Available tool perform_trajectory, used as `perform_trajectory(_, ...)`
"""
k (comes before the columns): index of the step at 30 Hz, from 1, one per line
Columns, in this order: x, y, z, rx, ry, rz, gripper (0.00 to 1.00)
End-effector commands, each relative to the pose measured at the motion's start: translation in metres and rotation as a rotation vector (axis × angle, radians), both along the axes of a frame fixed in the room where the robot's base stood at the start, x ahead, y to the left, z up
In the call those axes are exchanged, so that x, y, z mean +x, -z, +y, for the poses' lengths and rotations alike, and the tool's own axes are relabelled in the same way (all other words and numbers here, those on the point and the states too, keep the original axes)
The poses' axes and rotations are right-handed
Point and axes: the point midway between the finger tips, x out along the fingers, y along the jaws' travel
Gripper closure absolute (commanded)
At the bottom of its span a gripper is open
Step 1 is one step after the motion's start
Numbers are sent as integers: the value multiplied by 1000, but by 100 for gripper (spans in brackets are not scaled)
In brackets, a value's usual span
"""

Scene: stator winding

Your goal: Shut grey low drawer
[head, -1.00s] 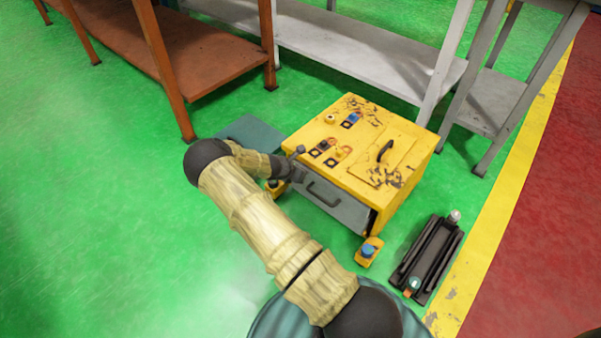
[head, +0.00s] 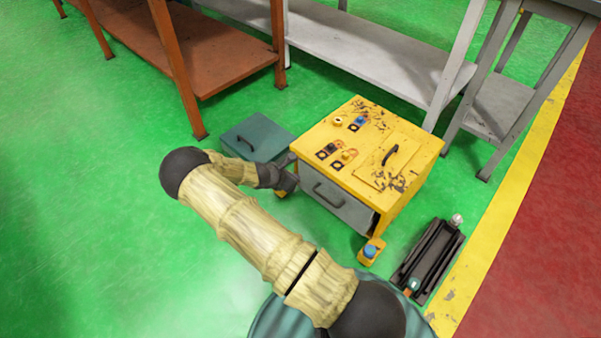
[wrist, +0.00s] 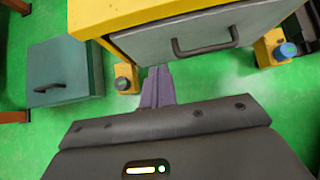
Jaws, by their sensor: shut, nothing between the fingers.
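The grey drawer (head: 350,211) is the low front of a yellow cabinet (head: 350,140). It has a dark bar handle (head: 328,195). A dark strip shows at its right edge; I cannot tell how far out it stands. In the wrist view the grey drawer front (wrist: 160,42) and its handle (wrist: 205,46) fill the upper middle. My gripper (head: 290,180) is by the left edge of the drawer front. In the wrist view my gripper (wrist: 157,80) is shut and empty, its fingertips near the drawer's lower left edge; contact is unclear.
A teal box (head: 256,138) with a handle stands left of the cabinet. A black tray-like item (head: 430,262) lies at right. Orange and grey shelves stand behind. The green floor at left is clear.

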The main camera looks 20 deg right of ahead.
Motion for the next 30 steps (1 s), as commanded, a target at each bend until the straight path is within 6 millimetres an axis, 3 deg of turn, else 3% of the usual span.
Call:
perform_trajectory(3,-5,-19,19,2,-10,-1,100)
perform_trajectory(8,-9,-25,30,2,-12,0,100)
perform_trajectory(25,-10,-25,27,4,-3,-1,100)
perform_trajectory(30,-16,-41,27,59,82,-42,100)
